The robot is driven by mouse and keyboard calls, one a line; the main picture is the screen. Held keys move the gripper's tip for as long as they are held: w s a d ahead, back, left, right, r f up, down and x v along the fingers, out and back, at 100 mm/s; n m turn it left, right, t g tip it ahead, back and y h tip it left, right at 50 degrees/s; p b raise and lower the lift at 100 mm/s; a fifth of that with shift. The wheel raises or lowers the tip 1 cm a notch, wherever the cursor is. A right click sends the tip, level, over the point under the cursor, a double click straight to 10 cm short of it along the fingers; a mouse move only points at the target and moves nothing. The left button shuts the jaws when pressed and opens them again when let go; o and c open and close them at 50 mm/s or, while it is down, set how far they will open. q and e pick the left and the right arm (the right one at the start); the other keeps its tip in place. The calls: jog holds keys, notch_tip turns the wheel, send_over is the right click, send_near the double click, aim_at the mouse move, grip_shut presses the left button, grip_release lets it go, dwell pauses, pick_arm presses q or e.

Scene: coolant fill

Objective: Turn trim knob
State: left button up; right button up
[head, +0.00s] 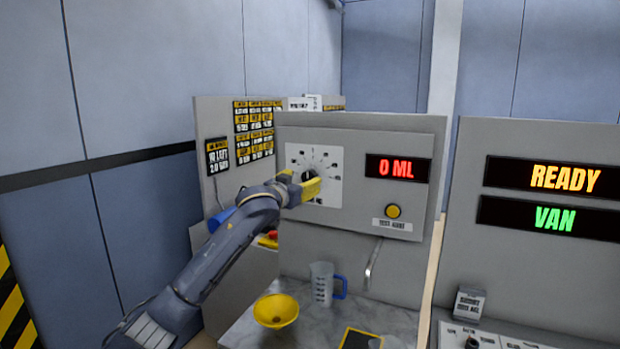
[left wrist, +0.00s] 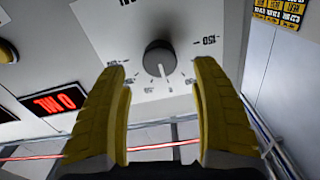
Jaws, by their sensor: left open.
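The trim knob (left wrist: 159,60) is a dark round knob with a pale pointer line, on a white dial plate (left wrist: 120,35) with printed marks. In the head view the dial plate (head: 328,165) is on the grey panel, and the knob is mostly hidden behind my left gripper (head: 300,186). In the left wrist view my left gripper (left wrist: 163,110) is open, its yellow fingers on either side of the knob's line and apart from it. The knob shows beyond the fingertips, with nothing between the fingers. My right gripper is in neither view.
A red display (head: 398,168) reads 0 ML, above a yellow button (head: 393,211). Below stand a measuring jug (head: 322,284) with a blue handle and a yellow funnel (head: 276,311). A panel (head: 540,230) at right reads READY and VAN.

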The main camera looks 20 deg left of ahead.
aim_at(308, 177)
pick_arm(q)
jog(key=shift+w+d, duration=0.2)
jog(key=shift+w, duration=1.3)
jog(key=shift+w+d, duration=0.2)
jog(key=shift+w, duration=1.25)
jog(key=c, duration=1.3)
